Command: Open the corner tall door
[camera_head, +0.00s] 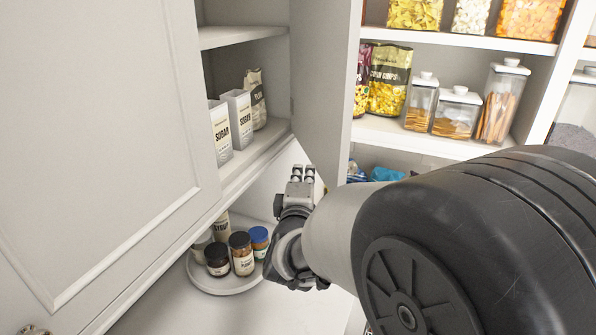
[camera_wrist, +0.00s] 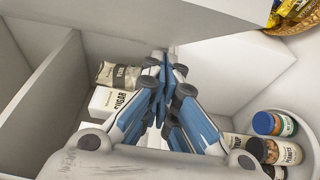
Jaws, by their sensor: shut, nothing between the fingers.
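A large pale door panel (camera_head: 100,130) with a recessed frame fills the left of the head view, with a round knob (camera_head: 33,330) at its lower left. To its right a cabinet interior with shelves (camera_head: 240,38) is exposed. A tall narrow pale panel (camera_head: 325,85) stands between this interior and the pantry shelves; I cannot tell whether it is a door or a partition. My gripper (camera_head: 303,172) is shut and empty, pointing up just below this panel's lower end. In the wrist view my gripper (camera_wrist: 165,70) shows its fingers together, with nothing between them.
Sugar boxes (camera_head: 240,118) stand on the cabinet shelf. A round tray (camera_head: 225,285) with several jars sits left of my gripper, close to it. Pantry shelves (camera_head: 460,38) with canisters and bags are at the upper right. Bare counter (camera_head: 190,315) shows in front of the tray.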

